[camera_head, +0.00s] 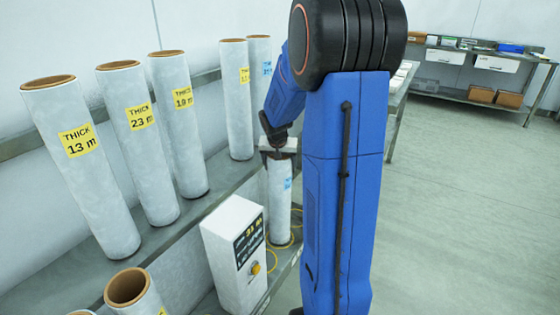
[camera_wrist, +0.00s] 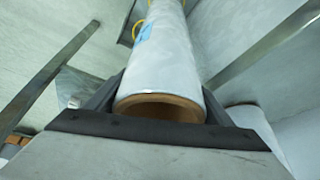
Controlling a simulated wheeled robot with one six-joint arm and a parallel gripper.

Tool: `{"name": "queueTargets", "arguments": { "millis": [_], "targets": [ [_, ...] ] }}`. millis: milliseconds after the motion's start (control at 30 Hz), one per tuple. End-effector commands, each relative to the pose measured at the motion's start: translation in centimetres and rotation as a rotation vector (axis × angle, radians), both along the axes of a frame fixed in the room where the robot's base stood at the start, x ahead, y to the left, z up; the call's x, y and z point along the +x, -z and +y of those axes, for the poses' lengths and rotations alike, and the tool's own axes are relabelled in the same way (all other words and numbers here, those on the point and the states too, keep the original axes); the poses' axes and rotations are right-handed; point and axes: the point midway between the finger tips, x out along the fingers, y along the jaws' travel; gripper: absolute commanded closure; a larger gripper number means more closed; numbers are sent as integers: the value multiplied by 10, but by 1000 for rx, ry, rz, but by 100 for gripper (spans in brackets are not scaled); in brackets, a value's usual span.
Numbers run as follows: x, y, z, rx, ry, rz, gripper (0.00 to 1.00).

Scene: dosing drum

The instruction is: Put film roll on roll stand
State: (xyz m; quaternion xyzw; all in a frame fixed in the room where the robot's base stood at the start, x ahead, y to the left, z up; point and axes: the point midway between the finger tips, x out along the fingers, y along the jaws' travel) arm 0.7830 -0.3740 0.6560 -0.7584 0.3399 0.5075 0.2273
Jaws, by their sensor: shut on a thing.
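A white film roll (camera_head: 280,205) with a blue label and a brown core stands upright below my gripper (camera_head: 280,150) in the head view, behind a white box. My gripper is shut on the top of this roll. In the wrist view the film roll (camera_wrist: 160,60) sits between the two fingers of my gripper (camera_wrist: 160,112), with its open core end nearest the camera. A yellow cord shows by the roll's lower end. I cannot tell whether the roll's bottom rests on anything, and no roll stand can be made out clearly.
A white box (camera_head: 228,250) with a dark display and a yellow knob stands just in front of the held roll. Several upright rolls with yellow "THICK" labels, such as the 23 m roll (camera_head: 140,140), line the shelf at left. A far bench (camera_head: 480,95) holds boxes. Floor at right is clear.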

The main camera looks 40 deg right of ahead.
Motion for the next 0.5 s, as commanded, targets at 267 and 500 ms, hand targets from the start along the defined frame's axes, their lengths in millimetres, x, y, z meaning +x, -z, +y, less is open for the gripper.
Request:
{"name": "queueTargets", "arguments": {
  "millis": [267, 500],
  "targets": [
    [1, -1, 0, -2, 0, -3, 88],
    [0, 2, 0, -1, 0, -1, 7]
  ]
}}
